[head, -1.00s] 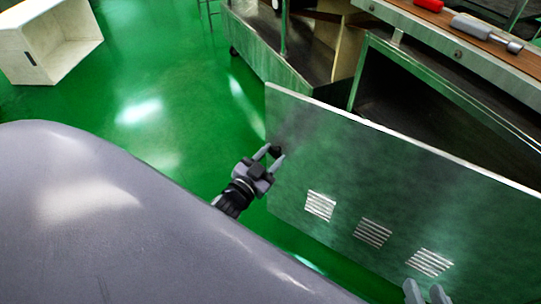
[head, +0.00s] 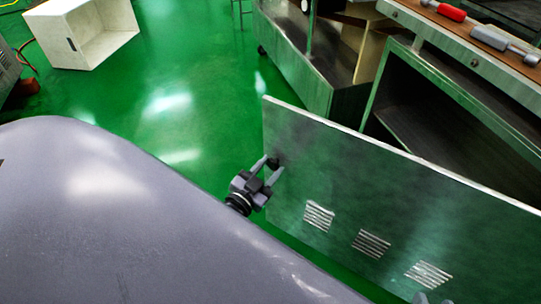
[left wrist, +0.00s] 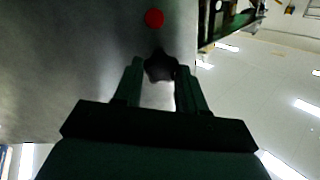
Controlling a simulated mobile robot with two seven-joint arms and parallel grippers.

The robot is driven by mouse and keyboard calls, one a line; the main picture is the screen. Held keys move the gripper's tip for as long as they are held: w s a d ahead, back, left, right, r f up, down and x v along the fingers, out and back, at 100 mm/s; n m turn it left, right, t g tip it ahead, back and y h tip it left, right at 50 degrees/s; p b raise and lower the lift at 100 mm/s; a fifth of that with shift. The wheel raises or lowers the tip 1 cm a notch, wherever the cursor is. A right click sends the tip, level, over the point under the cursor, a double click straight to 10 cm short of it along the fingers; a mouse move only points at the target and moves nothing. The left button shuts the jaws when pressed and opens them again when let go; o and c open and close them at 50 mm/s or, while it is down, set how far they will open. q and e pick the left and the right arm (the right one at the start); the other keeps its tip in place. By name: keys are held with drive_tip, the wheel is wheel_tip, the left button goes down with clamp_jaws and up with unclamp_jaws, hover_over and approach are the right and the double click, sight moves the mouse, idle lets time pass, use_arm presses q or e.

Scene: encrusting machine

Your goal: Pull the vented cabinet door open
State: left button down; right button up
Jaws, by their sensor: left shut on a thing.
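The vented cabinet door (head: 330,165) is a grey metal panel with three louvred vents (head: 370,243). It stands swung out from the cabinet (head: 450,125), whose dark interior shows behind it. My left gripper (head: 270,173) is shut on the dark door knob (head: 273,162) near the door's left edge. In the left wrist view the dark, lobed knob (left wrist: 160,66) sits between the fingertips of the left gripper (left wrist: 158,75), in front of the grey door (left wrist: 70,60). My right gripper (head: 434,298) shows only as fingertips at the bottom edge, by the door's lower part.
A wooden-topped counter with a red-handled tool (head: 452,13) and a grey tool (head: 503,42) runs above the cabinet. A white open box (head: 95,35) lies on the green floor at upper left. The floor left of the door is clear.

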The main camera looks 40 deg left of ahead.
use_arm(q)
drive_tip(key=shift+s, duration=0.1)
idle(0.3)
drive_tip(key=c, duration=0.6)
unclamp_jaws()
drive_tip(key=shift+c, duration=0.2)
